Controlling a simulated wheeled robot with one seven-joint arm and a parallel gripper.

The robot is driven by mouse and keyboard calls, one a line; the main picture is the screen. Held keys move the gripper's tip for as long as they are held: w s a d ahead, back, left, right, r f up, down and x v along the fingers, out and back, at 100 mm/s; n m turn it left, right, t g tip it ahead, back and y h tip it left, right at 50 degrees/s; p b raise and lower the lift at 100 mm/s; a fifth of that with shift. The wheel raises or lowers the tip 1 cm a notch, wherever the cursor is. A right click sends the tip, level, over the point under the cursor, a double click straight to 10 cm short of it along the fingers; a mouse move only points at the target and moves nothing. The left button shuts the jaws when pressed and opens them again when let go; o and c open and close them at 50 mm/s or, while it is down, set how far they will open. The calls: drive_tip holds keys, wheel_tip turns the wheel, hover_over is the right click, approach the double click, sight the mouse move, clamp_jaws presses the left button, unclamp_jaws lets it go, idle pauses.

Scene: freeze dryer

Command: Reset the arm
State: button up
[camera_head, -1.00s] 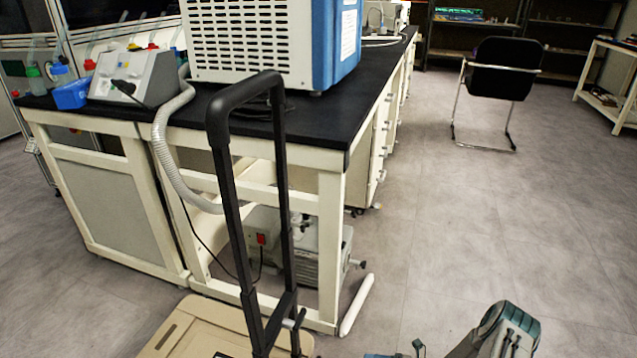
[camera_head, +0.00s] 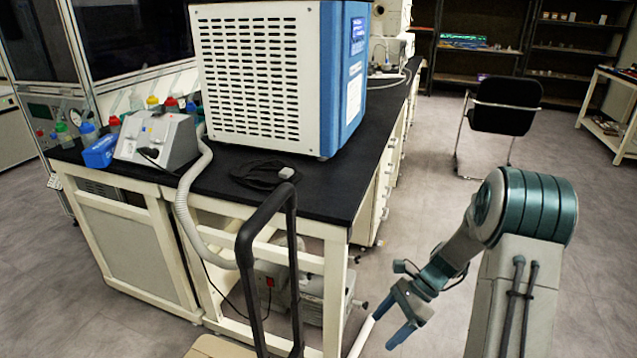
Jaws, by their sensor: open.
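My gripper (camera_head: 390,320) is at the lower right of the head view, at the end of my bent grey and teal arm. Its two blue fingers point down and to the left. They are apart, with nothing between them. The gripper is in front of the bench's near right leg in the picture, over the floor side, and I cannot tell the exact gap to the leg.
A black-topped bench (camera_head: 335,192) carries a white and blue freeze dryer (camera_head: 262,80), a grey box (camera_head: 158,140) and bottles. A black trolley handle (camera_head: 246,270) stands before it. A chair (camera_head: 505,105) stands behind my arm.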

drive_tip(key=s+r+n+t+h+p, duration=0.2)
drive_tip(key=s+r+n+p, duration=0.3)
drive_tip(key=r, duration=0.8)
drive_tip(key=s+r+n+t+h+p, duration=0.2)
drive_tip(key=s+r+n+p, duration=0.4)
drive_tip(key=r, duration=0.6)
drive_tip(key=s+a+r+n+t+h+p, duration=0.1)
drive_tip(key=s+r+n+h+p, duration=0.3)
drive_tip(key=r, duration=0.9)
drive_tip(key=s+n+t+p, duration=0.1)
drive_tip(key=n+p, duration=0.1)
drive_tip(key=p, duration=0.1)
drive_tip(key=shift+s+r, duration=0.3)
